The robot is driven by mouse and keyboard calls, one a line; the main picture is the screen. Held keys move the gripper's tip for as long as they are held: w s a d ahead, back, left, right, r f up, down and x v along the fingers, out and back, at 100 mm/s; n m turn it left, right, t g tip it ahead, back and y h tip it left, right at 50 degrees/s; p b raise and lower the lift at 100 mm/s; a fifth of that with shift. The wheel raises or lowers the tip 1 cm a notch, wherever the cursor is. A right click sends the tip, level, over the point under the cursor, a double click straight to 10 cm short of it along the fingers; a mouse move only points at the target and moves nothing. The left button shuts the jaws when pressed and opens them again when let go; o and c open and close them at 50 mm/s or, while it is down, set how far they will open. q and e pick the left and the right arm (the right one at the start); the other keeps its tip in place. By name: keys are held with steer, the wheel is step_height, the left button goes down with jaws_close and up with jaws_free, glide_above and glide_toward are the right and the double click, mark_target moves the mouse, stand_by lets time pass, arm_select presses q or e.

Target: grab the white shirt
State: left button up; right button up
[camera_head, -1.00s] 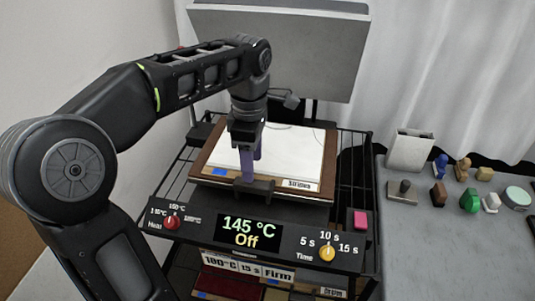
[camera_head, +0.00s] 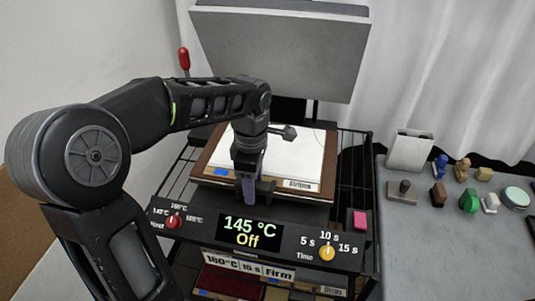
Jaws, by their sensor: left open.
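The white shirt (camera_head: 300,152) shows as a flat white piece on a brown-edged board (camera_head: 316,193) lying on the press bed. The board's front edge bears a label that seems to read "Stripes" and a blue patch. The gripper and wrist hide part of the white piece and of the front edge. I cannot tell whether the fingers touch the board. My right gripper is not in view.
The press's grey upper plate (camera_head: 282,48) is raised behind. A control panel with a display (camera_head: 249,232) reading 145 °C Off, knobs and a pink button (camera_head: 360,218) is in front. More boards lie on a shelf below. A grey table (camera_head: 430,240) at right holds several small objects.

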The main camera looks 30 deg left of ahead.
arm_select(q)
steer(key=shift+c, duration=0.3)
jaws_close()
stand_by(0.6)
